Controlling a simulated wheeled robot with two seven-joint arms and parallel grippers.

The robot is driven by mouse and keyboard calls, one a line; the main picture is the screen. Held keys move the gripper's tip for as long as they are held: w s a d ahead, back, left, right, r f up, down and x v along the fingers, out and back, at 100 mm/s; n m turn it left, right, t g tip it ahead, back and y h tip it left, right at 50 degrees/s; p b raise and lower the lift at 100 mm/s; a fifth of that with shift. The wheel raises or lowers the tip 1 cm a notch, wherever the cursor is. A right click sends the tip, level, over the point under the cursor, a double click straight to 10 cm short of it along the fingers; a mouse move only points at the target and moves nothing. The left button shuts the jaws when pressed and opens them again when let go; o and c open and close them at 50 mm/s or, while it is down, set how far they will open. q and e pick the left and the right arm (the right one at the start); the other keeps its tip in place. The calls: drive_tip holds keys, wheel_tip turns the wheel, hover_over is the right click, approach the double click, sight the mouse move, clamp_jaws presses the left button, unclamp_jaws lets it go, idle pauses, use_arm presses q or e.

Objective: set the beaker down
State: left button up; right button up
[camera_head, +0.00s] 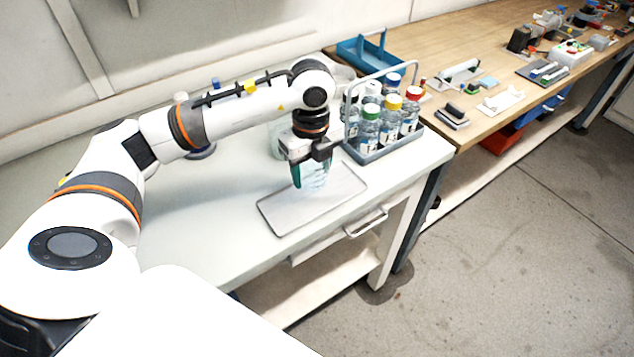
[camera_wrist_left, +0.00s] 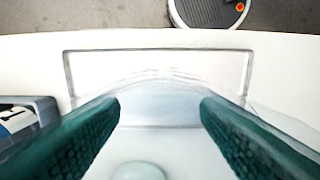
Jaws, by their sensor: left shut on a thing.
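A clear glass beaker (camera_head: 316,178) is between the green fingers of my left gripper (camera_head: 309,174), which is shut on it. In the head view the beaker is upright above a flat grey tray (camera_head: 283,214) on the white table. I cannot tell whether its base touches the tray. In the left wrist view the green fingers of my left gripper (camera_wrist_left: 160,110) stand on both sides of the transparent beaker (camera_wrist_left: 160,88), whose outline is faint. The tray's rim (camera_wrist_left: 150,51) shows behind it. My right gripper is not in view.
A carrier (camera_head: 385,148) of bottles with coloured caps stands close to the right of my left gripper. The white table (camera_head: 200,235) is clear to the left of the tray. A wooden bench (camera_head: 470,60) with a blue tray (camera_head: 362,52) and several small items adjoins at the right.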

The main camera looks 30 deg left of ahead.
sight(313, 196)
use_arm(q)
drive_tip(key=shift+f, duration=0.75)
wheel_tip(313, 196, down, 3)
drive_tip(key=shift+w+f+p, duration=0.1)
drive_tip(key=shift+p, duration=0.25)
drive_tip(key=shift+f, duration=0.3)
drive_tip(key=o, duration=1)
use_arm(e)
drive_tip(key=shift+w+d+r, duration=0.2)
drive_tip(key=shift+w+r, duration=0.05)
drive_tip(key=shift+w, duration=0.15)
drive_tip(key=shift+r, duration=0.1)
